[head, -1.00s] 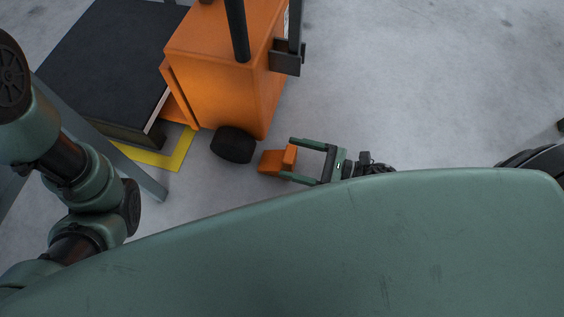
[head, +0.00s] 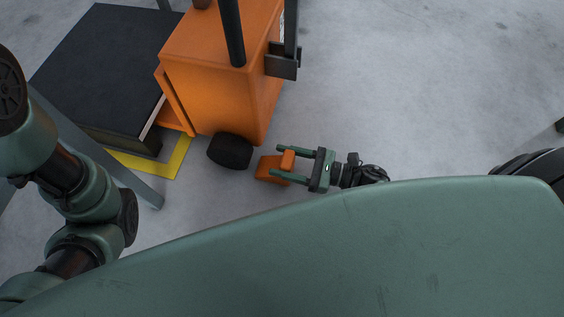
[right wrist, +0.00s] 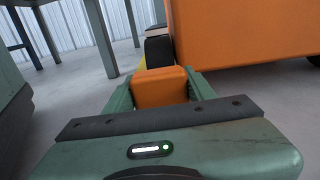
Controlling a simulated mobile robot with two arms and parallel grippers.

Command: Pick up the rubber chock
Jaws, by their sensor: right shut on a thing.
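The rubber chock (head: 268,168) is a small orange block with a raised end, just right of a black wheel in the head view. My right gripper (head: 283,164) is shut on the chock's raised end, one finger on each side. In the right wrist view the chock (right wrist: 160,87) sits between the two green fingers. Whether it touches the floor cannot be told. My left arm shows at the left edge of the head view, but its gripper does not show.
An orange wheeled machine (head: 222,85) with a black wheel (head: 230,151) stands just beyond the chock. A dark platform (head: 100,75) lies to its left, by a yellow floor marking (head: 170,168). Grey floor to the right is clear.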

